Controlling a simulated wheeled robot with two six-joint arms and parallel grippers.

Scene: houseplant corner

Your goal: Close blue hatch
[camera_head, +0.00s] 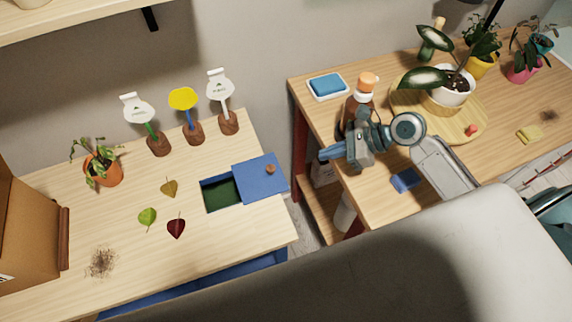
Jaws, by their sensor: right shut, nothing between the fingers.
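The blue hatch (260,178) is a flat sliding panel with a small brown knob (270,169) near its upper middle. It lies at the right end of the left table and partly overhangs that table's edge. To its left a dark green opening (220,193) with a blue rim is uncovered, so the hatch stands open. My right gripper (326,154) is shut and empty, over the left edge of the right table, to the right of the hatch and apart from it. My left gripper is not in view.
Three leaves, one a dark red leaf (176,226), lie left of the opening, near a dirt patch (102,262). Plant markers in brown bases stand behind. A bottle (358,105) stands behind my right gripper. A gap separates the two tables.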

